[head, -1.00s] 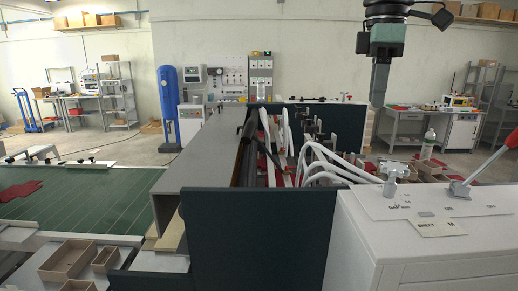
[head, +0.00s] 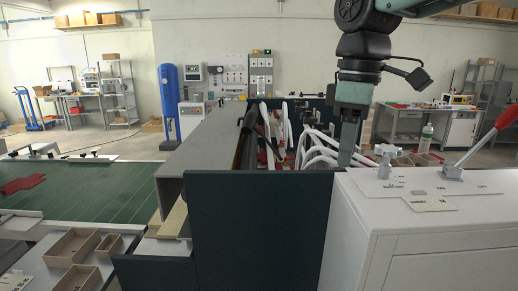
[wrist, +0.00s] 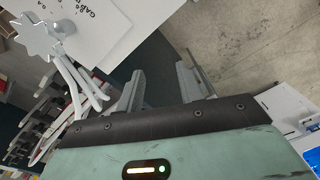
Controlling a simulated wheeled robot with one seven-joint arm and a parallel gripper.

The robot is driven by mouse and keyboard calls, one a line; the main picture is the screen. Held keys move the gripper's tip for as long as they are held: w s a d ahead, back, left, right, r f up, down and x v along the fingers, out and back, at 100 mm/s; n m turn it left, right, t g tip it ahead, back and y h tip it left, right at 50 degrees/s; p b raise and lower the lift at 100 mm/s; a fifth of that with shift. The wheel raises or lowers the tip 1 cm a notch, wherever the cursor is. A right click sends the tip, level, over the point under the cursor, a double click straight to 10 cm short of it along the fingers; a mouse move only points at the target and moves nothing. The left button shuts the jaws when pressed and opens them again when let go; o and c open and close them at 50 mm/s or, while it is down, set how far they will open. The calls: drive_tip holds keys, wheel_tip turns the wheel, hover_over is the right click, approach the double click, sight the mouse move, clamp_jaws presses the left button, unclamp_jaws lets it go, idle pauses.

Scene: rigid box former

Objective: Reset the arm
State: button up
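My gripper (head: 347,158) hangs from my arm in the right half of the head view, pointing down. It is in front of the white hoses and beside the white cabinet's left back edge. In the wrist view, its two grey fingers (wrist: 158,84) stand apart with nothing between them. Floor and a dark panel show past them. Whether the fingers touch anything cannot be told.
The white cabinet (head: 435,235) carries a star knob (head: 385,160) and a red-handled lever (head: 490,135). The dark machine panel (head: 255,230) fills the middle. White hoses (head: 318,145) lie behind my gripper. A green conveyor (head: 90,195) and wooden boxes (head: 75,247) are left.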

drive_tip(key=s+f+m+b, duration=0.4)
drive_tip(key=s+f+b, duration=0.1)
drive_tip(key=s+f, duration=1.6)
wheel_tip(320, 180, down, 4)
drive_tip(key=shift+s+a+f+m, duration=0.1)
drive_tip(key=shift+s+a+m, duration=0.05)
drive_tip(key=shift+a+m, duration=0.25)
